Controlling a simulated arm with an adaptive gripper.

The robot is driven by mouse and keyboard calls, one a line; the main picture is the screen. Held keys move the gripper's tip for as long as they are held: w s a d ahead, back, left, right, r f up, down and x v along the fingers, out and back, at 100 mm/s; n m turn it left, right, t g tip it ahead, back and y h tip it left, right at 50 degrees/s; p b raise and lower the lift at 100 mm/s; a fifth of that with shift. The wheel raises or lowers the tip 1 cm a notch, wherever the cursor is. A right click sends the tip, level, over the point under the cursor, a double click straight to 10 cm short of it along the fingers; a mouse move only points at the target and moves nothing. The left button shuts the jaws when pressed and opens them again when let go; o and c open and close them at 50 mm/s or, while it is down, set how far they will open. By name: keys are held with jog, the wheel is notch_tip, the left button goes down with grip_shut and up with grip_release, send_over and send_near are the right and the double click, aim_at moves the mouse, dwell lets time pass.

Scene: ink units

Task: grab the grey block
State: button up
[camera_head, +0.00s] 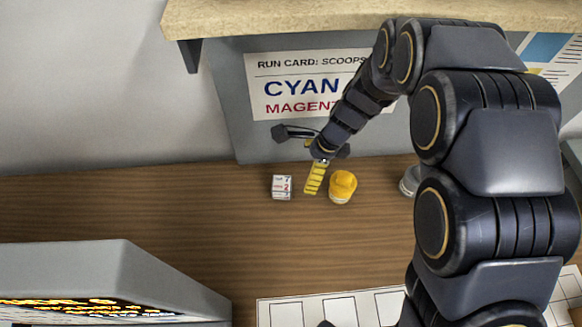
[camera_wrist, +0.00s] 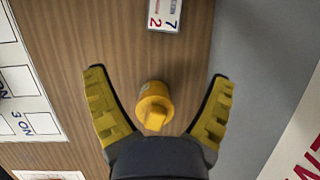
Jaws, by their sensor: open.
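A small pale grey block (camera_head: 282,187) with white printed labels stands on the wooden bench, left of a yellow-capped jar (camera_head: 342,186). In the wrist view the block (camera_wrist: 165,14) is cut by the top edge, and a red 2 and a blue 7 show on it. My gripper (camera_wrist: 158,76) is open and empty, its two yellow-padded fingers spread wide. The yellow jar (camera_wrist: 153,105) appears between the fingers, near the palm; the block lies beyond the fingertips. In the head view my gripper (camera_head: 299,161) is above the bench, close to the block and jar.
A grey panel with a run card (camera_head: 290,88) stands behind, under a pale shelf (camera_head: 300,18). A white sheet with boxes (camera_head: 335,309) lies at the front. A grey machine (camera_head: 80,265) fills the lower left. Bare bench (camera_head: 130,205) lies left of the block.

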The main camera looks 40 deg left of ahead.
aim_at(283, 183)
jog(key=s+a+f, duration=0.2)
jog(key=a+f, duration=0.1)
jog(key=shift+s+a+f, duration=0.15)
jog(key=shift+a+f, duration=0.15)
jog(key=x, duration=0.7)
jog(key=shift+s+f, duration=0.1)
jog(key=shift+f, duration=0.2)
jog(key=c, duration=1.2)
